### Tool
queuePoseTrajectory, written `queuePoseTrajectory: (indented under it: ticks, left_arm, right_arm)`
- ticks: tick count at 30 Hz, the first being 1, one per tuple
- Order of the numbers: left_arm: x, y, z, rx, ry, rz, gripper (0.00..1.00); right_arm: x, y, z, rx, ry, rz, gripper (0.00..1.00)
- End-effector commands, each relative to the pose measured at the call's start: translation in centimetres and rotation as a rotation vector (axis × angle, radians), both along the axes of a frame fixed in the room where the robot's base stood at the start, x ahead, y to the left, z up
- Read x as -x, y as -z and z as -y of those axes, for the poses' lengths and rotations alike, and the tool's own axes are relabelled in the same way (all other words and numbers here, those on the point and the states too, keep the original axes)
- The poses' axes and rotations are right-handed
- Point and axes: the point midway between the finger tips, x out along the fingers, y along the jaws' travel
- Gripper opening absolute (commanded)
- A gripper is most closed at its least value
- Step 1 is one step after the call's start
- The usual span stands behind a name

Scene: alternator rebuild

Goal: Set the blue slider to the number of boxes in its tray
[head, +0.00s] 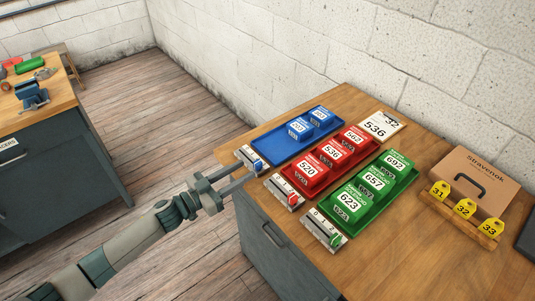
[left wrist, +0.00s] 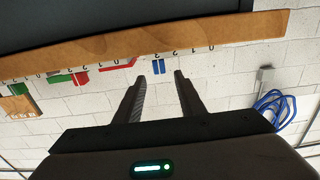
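The blue tray (head: 268,148) holds two blue boxes, a nearer one (head: 300,128) and a farther one (head: 320,116). The blue slider (head: 258,166) sits on a pale scale plate at the tray's near end, by the table edge. Its knob is toward the right end of the plate; the number beside it is too small to read. My left gripper (head: 243,176) reaches in at the table edge, its fingers pointing at the slider. In the left wrist view the fingers (left wrist: 160,76) are open, with the blue knob (left wrist: 158,66) showing between the tips; contact is unclear. My right gripper is out of view.
The red tray (head: 318,184) and green tray (head: 352,222), each with boxes, have a red slider (head: 293,199) and green slider (head: 335,239) close by. A number card (head: 378,125) lies behind. A cardboard box (head: 470,180) and yellow tags (head: 464,207) stand right.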

Motion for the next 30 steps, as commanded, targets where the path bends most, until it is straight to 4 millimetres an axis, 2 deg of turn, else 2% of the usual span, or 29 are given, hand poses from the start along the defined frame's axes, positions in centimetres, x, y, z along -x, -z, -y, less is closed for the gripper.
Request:
queuePoseTrajectory:
  ticks: [9, 16, 21, 30]
  left_arm:
    - [-3.5, -0.2, 4.8, 0.001, 0.0, 0.0, 0.36]
    - [-5.4, -0.2, 7.4, 0.001, -0.001, 0.001, 0.36]
    - [-6.1, -0.1, 8.4, 0.001, 0.0, -0.001, 0.36]
    - [-6.2, 0.0, 8.6, 0.0, 0.0, 0.0, 0.36]
  right_arm:
    - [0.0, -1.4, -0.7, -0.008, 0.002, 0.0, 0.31]
    - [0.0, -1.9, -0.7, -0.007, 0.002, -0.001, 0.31]
    - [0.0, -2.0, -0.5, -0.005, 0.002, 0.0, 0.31]
    - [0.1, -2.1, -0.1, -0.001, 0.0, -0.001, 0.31]
